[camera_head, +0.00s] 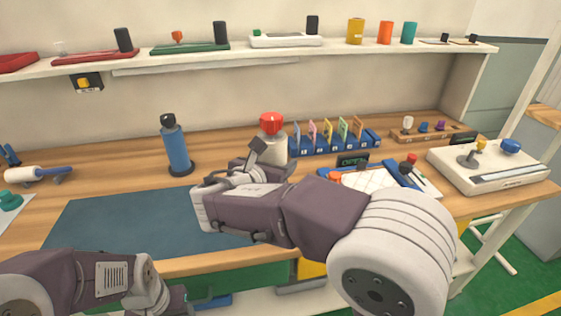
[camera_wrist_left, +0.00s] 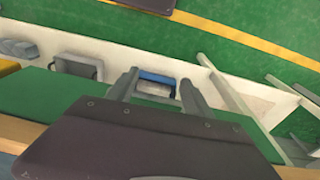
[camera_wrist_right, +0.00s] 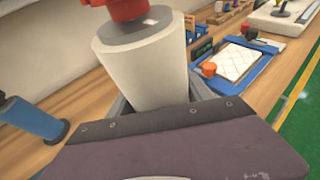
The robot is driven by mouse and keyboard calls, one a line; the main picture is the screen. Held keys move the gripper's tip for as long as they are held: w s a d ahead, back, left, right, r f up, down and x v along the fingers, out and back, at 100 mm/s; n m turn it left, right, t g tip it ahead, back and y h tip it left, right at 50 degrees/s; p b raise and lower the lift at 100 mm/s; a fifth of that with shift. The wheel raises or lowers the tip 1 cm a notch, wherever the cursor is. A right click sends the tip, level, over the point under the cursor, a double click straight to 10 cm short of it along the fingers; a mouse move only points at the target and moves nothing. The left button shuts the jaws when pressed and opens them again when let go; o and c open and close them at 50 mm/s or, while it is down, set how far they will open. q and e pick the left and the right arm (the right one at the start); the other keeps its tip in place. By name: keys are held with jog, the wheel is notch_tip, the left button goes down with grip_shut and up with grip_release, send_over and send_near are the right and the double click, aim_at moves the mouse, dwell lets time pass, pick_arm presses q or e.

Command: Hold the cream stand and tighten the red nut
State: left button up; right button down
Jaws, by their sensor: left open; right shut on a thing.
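The cream stand (camera_head: 272,150) stands upright on the wooden bench behind the blue mat. The red nut (camera_head: 271,123) sits on top of it. In the right wrist view the cream stand (camera_wrist_right: 150,72) rises between the fingers, with the red nut (camera_wrist_right: 127,8) partly cut off at the top edge. My right gripper (camera_head: 258,150) is shut on the cream stand near its lower part; its fingertips are mostly hidden by the stand and wrist. My left gripper (camera_wrist_left: 160,85) is open and empty, low at the bench's front edge, pointing down toward the green floor.
A clipboard tray (camera_head: 385,178) and a white device (camera_head: 490,165) are farther right. The blue mat (camera_head: 120,222) is bare.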

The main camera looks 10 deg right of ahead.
aim_at(259, 158)
pick_arm(q)
notch_tip(259, 158, up, 8)
jog(key=p, duration=0.7)
pick_arm(e)
jog(key=w+a, duration=0.5)
jog(key=a, duration=0.4)
pick_arm(q)
jog(key=shift+f+b, duration=2.95)
jog(key=shift+f, duration=0.35)
pick_arm(e)
jog(key=shift+f, duration=5.25)
